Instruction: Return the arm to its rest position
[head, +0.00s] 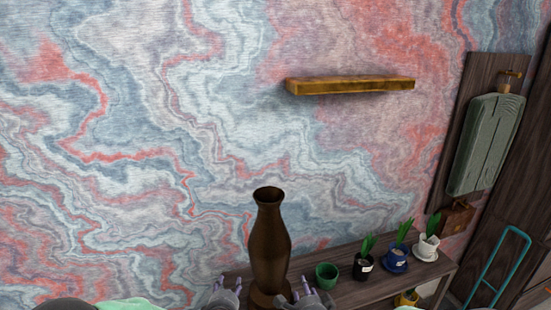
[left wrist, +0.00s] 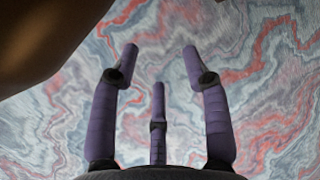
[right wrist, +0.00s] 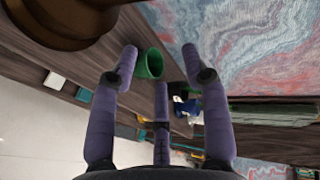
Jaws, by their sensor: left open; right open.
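My left gripper (head: 224,291) is at the bottom of the head view, left of a tall brown vase (head: 270,245). Its purple fingers are spread and empty in the left wrist view (left wrist: 157,85), with the marbled wall beyond them. My right gripper (head: 305,291) is at the bottom of the head view, just right of the vase's foot. Its fingers are spread and empty in the right wrist view (right wrist: 160,85). The vase stands upright between the two grippers. Whether either gripper touches it cannot be told.
A dark wooden shelf table (head: 350,292) runs along the wall. On it stand a green pot (head: 327,276) and potted plants in black (head: 363,266), blue (head: 396,260) and white (head: 427,246) pots. A wooden wall shelf (head: 350,86) hangs above, empty.

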